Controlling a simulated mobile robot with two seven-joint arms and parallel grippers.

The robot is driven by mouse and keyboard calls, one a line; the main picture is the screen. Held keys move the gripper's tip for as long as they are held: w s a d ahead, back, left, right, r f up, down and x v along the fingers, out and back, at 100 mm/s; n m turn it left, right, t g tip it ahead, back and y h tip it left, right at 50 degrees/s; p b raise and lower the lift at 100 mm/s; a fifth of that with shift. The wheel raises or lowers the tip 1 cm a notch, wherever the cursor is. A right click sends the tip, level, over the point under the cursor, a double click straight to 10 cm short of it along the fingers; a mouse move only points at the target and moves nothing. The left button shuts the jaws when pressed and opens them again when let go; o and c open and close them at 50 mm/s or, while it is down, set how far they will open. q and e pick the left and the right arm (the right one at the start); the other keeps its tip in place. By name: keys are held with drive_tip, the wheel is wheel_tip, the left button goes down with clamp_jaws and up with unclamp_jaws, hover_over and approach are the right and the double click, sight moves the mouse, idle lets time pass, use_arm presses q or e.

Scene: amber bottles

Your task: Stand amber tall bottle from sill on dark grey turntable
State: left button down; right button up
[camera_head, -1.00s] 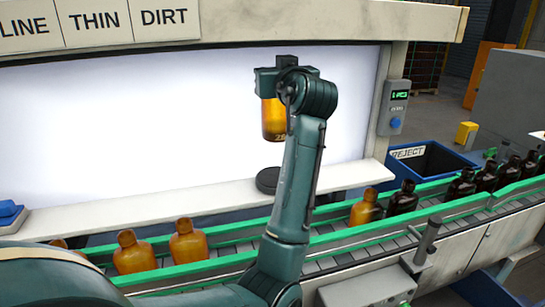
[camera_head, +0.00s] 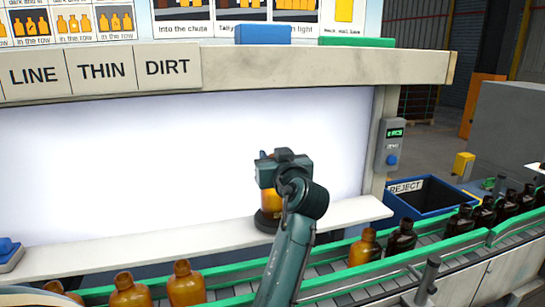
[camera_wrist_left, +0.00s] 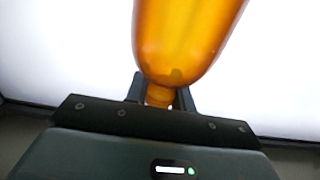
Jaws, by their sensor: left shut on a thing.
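The amber tall bottle (camera_head: 270,200) is upright in front of the lit white panel, partly hidden by my left gripper (camera_head: 268,170). In the left wrist view the bottle (camera_wrist_left: 185,40) fills the upper middle, and my left gripper (camera_wrist_left: 160,98) is shut on its neck. The dark grey turntable (camera_head: 264,222) is on the white sill (camera_head: 165,238), directly below the bottle. The bottle's base is at the turntable; I cannot tell whether it touches. My right gripper is not in view.
A conveyor with green rails (camera_head: 345,277) runs in front of the sill, carrying several amber and dark bottles (camera_head: 364,247). A blue reject bin (camera_head: 432,198) stands at the right. A post with a control box (camera_head: 392,146) stands right of the panel. A blue block (camera_head: 8,252) is on the sill's left end.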

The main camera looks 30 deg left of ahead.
use_arm(q)
drive_tip(key=shift+f, duration=0.25)
drive_tip(key=c, duration=1.2)
unclamp_jaws()
drive_tip(key=shift+r, duration=0.1)
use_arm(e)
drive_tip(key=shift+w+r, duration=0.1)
use_arm(q)
drive_tip(key=shift+r, duration=0.25)
drive_tip(key=v, duration=0.2)
drive_tip(key=b+v, duration=0.1)
drive_tip(key=v, duration=0.1)
drive_tip(key=shift+d+f, duration=0.15)
drive_tip(key=shift+f, duration=0.1)
drive_tip(key=b+v, duration=0.1)
drive_tip(key=v, duration=0.3)
drive_tip(key=b+v, duration=0.1)
drive_tip(key=v, duration=0.2)
drive_tip(key=shift+s+d+r, duration=0.2)
drive_tip(key=shift+s+d, duration=0.1)
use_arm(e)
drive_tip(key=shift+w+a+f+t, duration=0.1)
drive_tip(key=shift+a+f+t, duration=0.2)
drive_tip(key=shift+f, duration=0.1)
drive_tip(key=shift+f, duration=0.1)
